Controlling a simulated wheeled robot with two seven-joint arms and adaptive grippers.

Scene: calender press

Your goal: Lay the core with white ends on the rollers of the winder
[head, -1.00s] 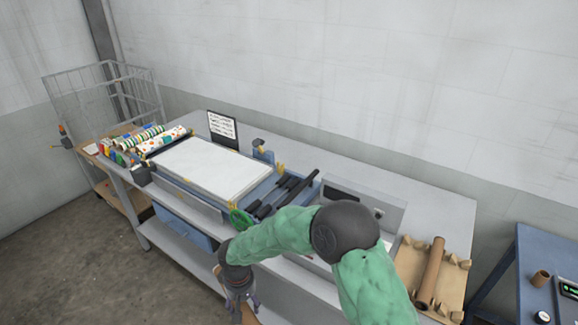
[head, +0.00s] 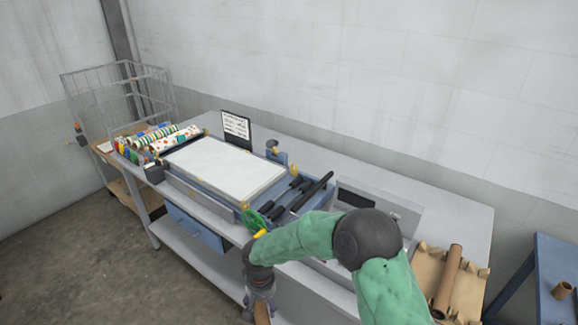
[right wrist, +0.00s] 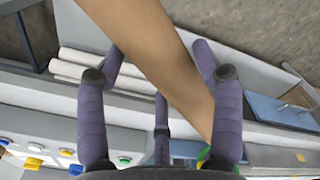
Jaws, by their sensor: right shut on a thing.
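My right gripper (head: 262,300) is shut on a brown cardboard core (head: 262,315), low in front of the bench. In the right wrist view the core (right wrist: 165,50) runs diagonally between the purple fingers of the gripper (right wrist: 160,95). Its ends are out of view or hidden, so I cannot tell their colour. The winder's black rollers (head: 312,193) lie at the right end of the blue machine, beside the green handwheel (head: 254,219). The held core is apart from the rollers. My left gripper is not in view.
Another brown core (head: 447,282) lies on a notched cardboard tray (head: 468,297) at the right. A white sheet (head: 225,167) covers the machine bed. White tubes (right wrist: 85,65) show in the right wrist view. A blue table (head: 556,265) stands far right.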

